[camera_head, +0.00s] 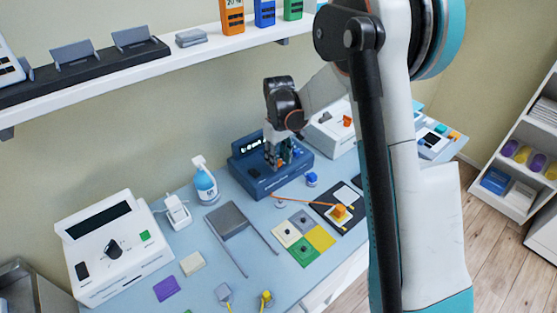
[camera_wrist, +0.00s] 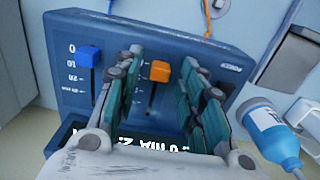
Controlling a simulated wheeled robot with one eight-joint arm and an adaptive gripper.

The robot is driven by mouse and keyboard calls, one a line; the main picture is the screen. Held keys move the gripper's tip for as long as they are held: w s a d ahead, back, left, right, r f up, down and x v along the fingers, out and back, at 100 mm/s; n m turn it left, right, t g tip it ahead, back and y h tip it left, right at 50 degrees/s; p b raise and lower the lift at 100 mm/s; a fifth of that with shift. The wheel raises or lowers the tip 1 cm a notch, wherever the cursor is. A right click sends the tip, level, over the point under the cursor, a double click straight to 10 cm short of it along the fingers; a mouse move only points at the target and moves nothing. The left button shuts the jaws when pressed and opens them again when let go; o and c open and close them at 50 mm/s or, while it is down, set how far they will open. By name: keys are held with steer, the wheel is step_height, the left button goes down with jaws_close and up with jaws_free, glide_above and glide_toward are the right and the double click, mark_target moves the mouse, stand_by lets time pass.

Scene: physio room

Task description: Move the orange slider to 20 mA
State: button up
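The blue stimulator box (camera_head: 245,182) stands on the table under my gripper (camera_head: 277,160). In the wrist view the box (camera_wrist: 60,25) fills the middle, with a scale on its panel and a lit display, partly hidden, near the bottom. The orange slider (camera_wrist: 160,71) sits in its slot, a little below the top of the scale. A blue slider (camera_wrist: 88,56) is to its left. My gripper's teal fingers (camera_wrist: 161,68) stand on either side of the orange slider, open, with visible gaps on both sides. The exact scale reading at the orange slider cannot be told.
A spray bottle (camera_head: 205,182) stands left of the box; it also shows in the wrist view (camera_wrist: 272,130). A white device (camera_head: 335,132) stands close on the right. An orange lead (camera_head: 305,201) runs in front, to a dark mat. A shelf (camera_head: 195,52) hangs above.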

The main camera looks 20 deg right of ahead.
steer(key=shift+f, duration=0.2)
steer(key=shift+c, duration=0.6)
jaws_close()
steer(key=shift+w+a, duration=0.25)
steer(key=shift+w, duration=0.4)
steer(key=shift+w+a, duration=0.3)
steer(key=shift+w, duration=0.3)
steer(key=shift+w+a, duration=0.25)
steer(key=shift+w, duration=0.4)
steer(key=shift+o, duration=0.6)
jaws_free()
step_height(320, 180, up, 8)
steer(key=shift+f, duration=0.2)
